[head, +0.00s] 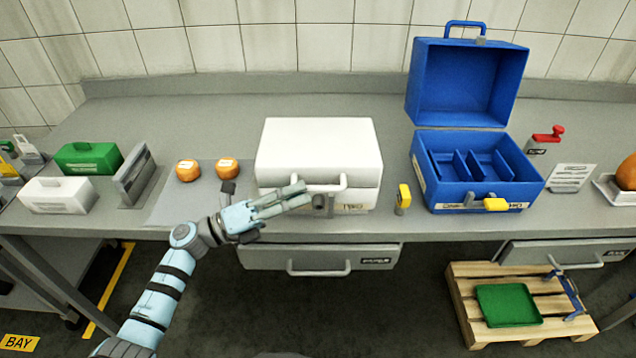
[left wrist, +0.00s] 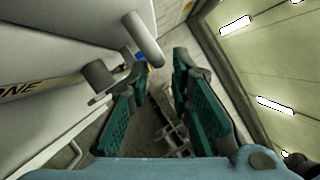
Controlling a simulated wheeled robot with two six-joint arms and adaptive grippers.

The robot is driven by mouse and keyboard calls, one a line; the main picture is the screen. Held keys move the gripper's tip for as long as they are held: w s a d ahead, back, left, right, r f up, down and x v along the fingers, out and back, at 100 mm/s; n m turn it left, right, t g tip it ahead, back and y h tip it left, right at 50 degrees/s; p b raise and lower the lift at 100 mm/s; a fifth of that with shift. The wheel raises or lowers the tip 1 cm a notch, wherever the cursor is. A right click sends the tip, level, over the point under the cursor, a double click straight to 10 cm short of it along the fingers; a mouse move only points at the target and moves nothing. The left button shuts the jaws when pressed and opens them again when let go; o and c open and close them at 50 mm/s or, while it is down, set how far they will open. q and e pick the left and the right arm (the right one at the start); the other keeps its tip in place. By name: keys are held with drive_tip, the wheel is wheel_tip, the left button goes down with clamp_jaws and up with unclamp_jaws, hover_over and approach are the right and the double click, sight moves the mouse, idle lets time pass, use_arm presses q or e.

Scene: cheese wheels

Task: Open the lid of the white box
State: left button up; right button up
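The white box (head: 318,145) stands at the middle of the grey bench with its lid down. A pale carrying handle (head: 337,181) and a grey latch (head: 322,203) are on its front. My left gripper (head: 303,194) is in front of the box by the left part of the handle and covers some of it. In the left wrist view my left gripper (left wrist: 157,80) has its green-padded fingers apart, with nothing clearly held between them. The white box (left wrist: 50,70) fills the left there, with a grey protruding part (left wrist: 100,76) close to one finger. I cannot tell whether they touch. My right gripper is not in view.
An open blue box (head: 465,85) stands to the right, with a small yellow item (head: 404,196) between the boxes. Two orange cheese wheels (head: 187,171) lie left. A green box (head: 89,158) and a small white box (head: 58,194) are farther left. A drawer (head: 320,259) is below.

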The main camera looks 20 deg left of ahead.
sight(318, 186)
use_arm(q)
drive_tip(key=x, duration=0.4)
drive_tip(key=shift+w+d, duration=0.1)
drive_tip(key=shift+w, duration=0.15)
drive_tip(key=shift+d, duration=0.25)
clamp_jaws()
